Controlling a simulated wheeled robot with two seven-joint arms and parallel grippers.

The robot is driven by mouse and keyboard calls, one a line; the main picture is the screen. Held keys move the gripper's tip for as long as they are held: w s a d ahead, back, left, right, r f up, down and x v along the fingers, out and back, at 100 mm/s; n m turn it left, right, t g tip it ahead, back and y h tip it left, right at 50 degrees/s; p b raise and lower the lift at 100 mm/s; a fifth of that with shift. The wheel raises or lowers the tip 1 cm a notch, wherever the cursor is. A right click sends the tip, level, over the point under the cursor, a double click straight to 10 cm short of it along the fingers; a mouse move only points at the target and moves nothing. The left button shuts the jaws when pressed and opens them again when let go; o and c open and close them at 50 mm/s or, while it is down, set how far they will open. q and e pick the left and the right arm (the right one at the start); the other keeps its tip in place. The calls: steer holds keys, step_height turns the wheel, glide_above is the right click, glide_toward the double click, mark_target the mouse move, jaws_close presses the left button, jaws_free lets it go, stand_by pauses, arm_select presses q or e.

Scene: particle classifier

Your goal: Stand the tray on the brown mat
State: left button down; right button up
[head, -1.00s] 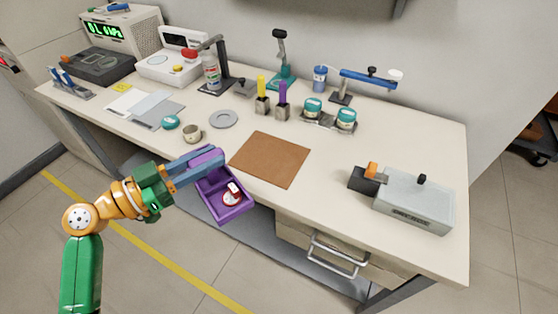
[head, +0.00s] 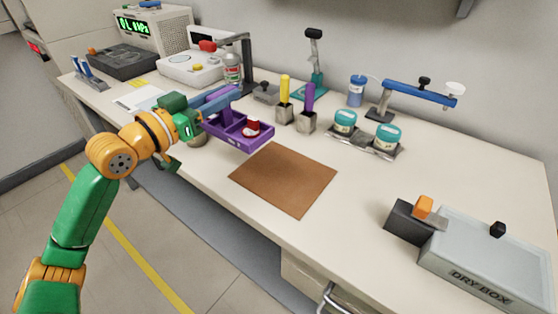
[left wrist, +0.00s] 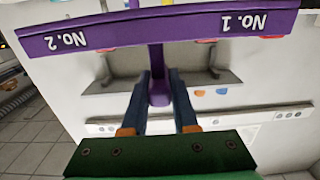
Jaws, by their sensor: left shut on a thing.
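The purple two-compartment tray (head: 236,141) is in the air over the table, behind and to the left of the brown mat (head: 285,182). A small red-and-white thing (head: 252,127) sits in its right compartment. My left gripper (head: 228,96) is shut on the tray's handle. In the left wrist view the fingers (left wrist: 159,98) close around the purple handle, and the tray wall (left wrist: 160,32) reads "No. 1" and "No. 2" upside down. The mat lies flat and bare near the table's front edge. My right gripper does not show.
Yellow-handled (head: 284,100) and purple-handled (head: 307,108) tools stand in blocks behind the mat. Two teal-lidded jars (head: 386,137) stand on a metal holder to the right. A grey dry box (head: 483,262) is at the right front. The table between mat and dry box is clear.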

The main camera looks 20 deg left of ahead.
mark_target(253, 131)
arm_select(q)
steer(key=d, duration=0.2)
steer(key=d+f, duration=0.1)
steer(key=d, duration=0.1)
steer(key=d+f, duration=0.1)
steer(key=d, duration=0.1)
steer(key=shift+s+f+p, duration=0.15)
steer(key=shift+s+p, duration=0.25)
steer(key=d+f, duration=0.1)
steer(key=f, duration=0.2)
steer(key=d+f+b, duration=0.1)
steer(key=d+f, duration=0.1)
steer(key=d+f+b, duration=0.1)
steer(key=f, duration=0.2)
steer(key=shift+s+d+f, duration=0.2)
steer(key=shift+d+f, duration=0.1)
steer(key=shift+d, duration=0.05)
steer(key=shift+f, duration=0.3)
steer(key=c, duration=0.7)
jaws_free()
